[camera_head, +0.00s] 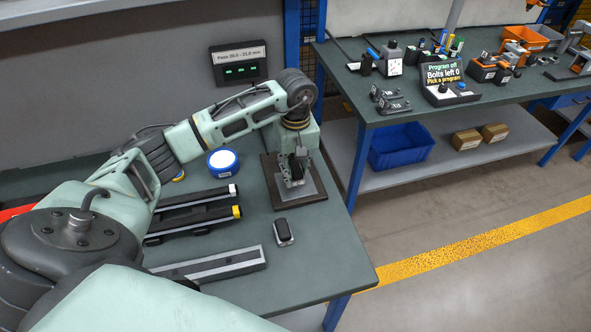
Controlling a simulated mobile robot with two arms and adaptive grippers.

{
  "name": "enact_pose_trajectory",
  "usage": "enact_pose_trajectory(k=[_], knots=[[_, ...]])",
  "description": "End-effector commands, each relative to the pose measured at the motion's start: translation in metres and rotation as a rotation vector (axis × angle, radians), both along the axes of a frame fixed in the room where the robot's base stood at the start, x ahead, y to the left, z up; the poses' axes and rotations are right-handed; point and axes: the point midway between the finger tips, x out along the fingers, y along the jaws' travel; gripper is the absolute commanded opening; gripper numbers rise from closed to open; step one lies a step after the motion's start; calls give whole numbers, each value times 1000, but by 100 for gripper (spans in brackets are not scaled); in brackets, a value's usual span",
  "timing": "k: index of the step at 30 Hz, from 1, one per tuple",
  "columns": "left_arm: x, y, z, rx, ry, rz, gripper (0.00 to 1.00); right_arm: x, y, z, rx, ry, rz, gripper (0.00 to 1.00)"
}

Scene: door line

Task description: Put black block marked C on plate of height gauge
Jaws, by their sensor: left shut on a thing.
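The height gauge stands near the right edge of the left bench, with a dark brown base (318,209) and a small grey plate (310,191) on it. My left gripper (298,177) reaches down over this plate from above. It is shut on a small dark block, mostly hidden by the fingers. I cannot read a mark on it, nor tell if it touches the plate. A separate black piece on a light base (283,232) lies on the bench in front of the gauge. My right gripper is not in view.
A blue-and-white round tin (222,161), two black trays (192,222) and a grey metal bar (212,266) lie left of the gauge. A wall display (238,65) reads "Pass 20.0 - 21.0 mm". The bench's front right is clear. Another bench (440,113) stands right.

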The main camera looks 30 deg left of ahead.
Motion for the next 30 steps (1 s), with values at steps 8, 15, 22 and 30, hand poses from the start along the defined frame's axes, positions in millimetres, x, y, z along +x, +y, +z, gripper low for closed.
enact_pose_trajectory(k=[8, 15, 22, 30], knots=[[0, 0, -21, -1, -2, 0, 0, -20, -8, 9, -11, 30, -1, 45], [0, 0, -24, 0, -1, 1, 0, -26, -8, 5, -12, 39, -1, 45], [0, 0, -25, 0, 0, 1, 45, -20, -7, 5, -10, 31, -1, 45], [0, 0, -25, 0, 0, 1, 50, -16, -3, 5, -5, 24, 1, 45]])
